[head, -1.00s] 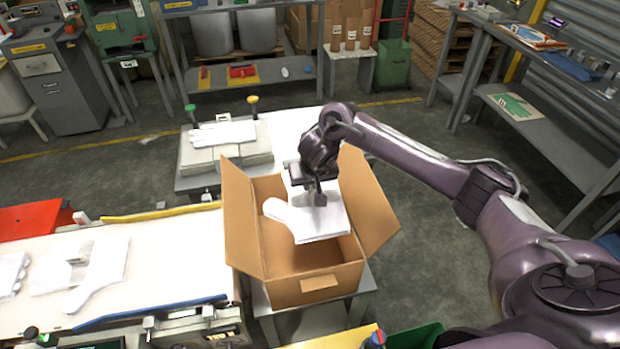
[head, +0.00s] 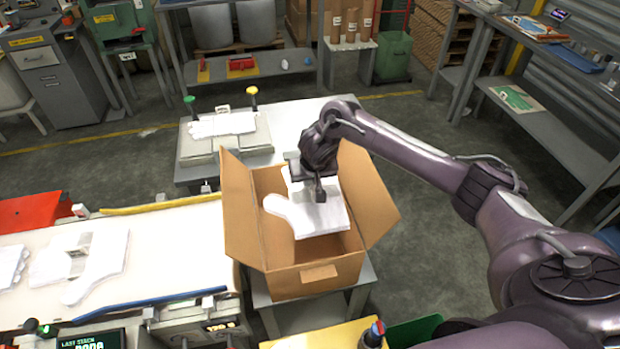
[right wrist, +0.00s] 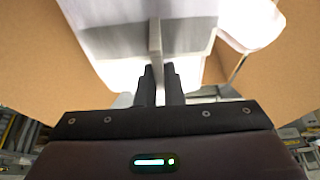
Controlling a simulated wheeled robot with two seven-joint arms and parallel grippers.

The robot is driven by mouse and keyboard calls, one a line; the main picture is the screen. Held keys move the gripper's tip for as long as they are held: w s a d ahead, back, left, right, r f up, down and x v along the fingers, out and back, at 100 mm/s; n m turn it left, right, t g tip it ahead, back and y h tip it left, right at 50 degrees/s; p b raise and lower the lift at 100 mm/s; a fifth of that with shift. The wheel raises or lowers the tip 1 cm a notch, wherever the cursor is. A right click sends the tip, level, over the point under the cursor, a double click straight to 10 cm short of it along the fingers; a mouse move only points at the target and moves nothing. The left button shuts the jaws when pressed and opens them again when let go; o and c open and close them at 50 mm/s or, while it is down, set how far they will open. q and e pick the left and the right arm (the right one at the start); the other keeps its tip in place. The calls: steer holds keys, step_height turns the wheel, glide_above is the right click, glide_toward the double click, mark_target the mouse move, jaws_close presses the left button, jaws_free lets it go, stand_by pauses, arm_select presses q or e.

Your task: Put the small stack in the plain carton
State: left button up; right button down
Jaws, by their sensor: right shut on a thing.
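The plain carton (head: 315,278) stands open with its flaps spread, on a small grey stand. My right gripper (head: 320,195) is inside the carton's mouth, shut on a small stack of white glove shapes (head: 310,218). The stack lies roughly flat within the carton's walls; whether it touches the bottom I cannot tell. My left gripper is not in view.
A conveyor (head: 160,245) at the left carries more white glove shapes (head: 98,262). A grey table (head: 290,122) behind the carton holds a device with white gloves (head: 222,124). A yellow panel (head: 325,335) and a green bin (head: 414,330) are in front.

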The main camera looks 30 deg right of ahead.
steer(key=shift+f+b, duration=0.95)
steer(key=shift+f, duration=1)
steer(key=shift+f+b, duration=5.55)
steer(key=shift+f, duration=4.35)
steer(key=c, duration=1.5)
jaws_free()
steer(key=p+v, duration=0.2)
steer(key=v, duration=0.6)
